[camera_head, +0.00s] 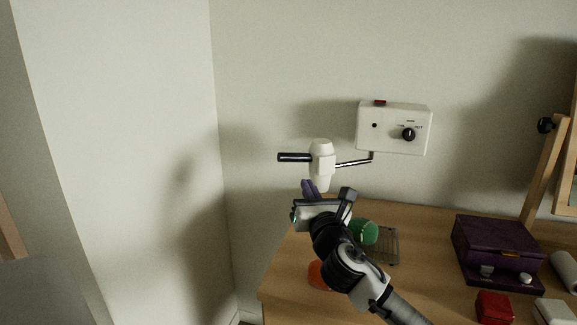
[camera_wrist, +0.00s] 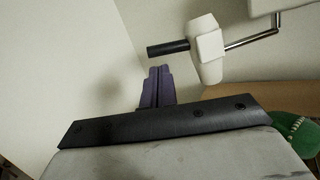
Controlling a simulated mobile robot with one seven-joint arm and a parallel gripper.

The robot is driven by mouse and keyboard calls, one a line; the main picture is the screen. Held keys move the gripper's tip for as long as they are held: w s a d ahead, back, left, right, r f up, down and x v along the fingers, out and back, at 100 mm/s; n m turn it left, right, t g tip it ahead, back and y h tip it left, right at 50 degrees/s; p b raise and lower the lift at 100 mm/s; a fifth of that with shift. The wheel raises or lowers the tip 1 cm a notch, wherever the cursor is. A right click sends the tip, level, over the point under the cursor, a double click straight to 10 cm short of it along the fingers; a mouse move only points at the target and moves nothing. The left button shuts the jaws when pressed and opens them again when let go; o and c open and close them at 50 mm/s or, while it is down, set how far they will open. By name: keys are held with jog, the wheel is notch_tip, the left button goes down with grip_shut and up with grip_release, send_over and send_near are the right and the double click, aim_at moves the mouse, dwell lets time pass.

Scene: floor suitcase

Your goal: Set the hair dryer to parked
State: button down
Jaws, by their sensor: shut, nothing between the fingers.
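The hair dryer (camera_head: 321,163) is white with a black cylinder sticking out to its left. A thin metal arm joins its right side to a white wall box (camera_head: 394,128) with a black knob and a red part on top. The dryer hangs out in front of the wall, left of and below the box. In the wrist view the hair dryer (camera_wrist: 207,48) is at upper right. My gripper (camera_head: 309,187) is just below and left of the dryer body in the head view. Its purple fingers (camera_wrist: 159,72) are together and empty, below the black cylinder; contact cannot be told.
A wooden table holds a green ball-like object (camera_head: 363,231), a wire rack (camera_head: 390,246), an orange item (camera_head: 319,275), a purple box (camera_head: 497,248) and a red box (camera_head: 494,307). A wooden frame (camera_head: 545,170) stands at right. Wall space left of the dryer is clear.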

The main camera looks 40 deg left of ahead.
aim_at(283, 160)
jog(key=w+a+p, duration=0.1)
jog(key=a, duration=0.2)
jog(key=w+a+n+g+p, duration=0.1)
jog(key=a+p, duration=0.1)
jog(key=a, duration=0.1)
jog(key=w+a+r+n+p, duration=0.1)
jog(key=w+a, duration=0.1)
jog(key=a, duration=0.2)
jog(key=shift+a+g+y, duration=0.1)
jog(key=shift+g+y, duration=0.2)
jog(key=shift+g, duration=0.1)
jog(key=shift+w+a+p, duration=0.15)
jog(key=shift+a+p, duration=0.1)
jog(key=shift+p, duration=0.05)
jog(key=shift+a, duration=0.1)
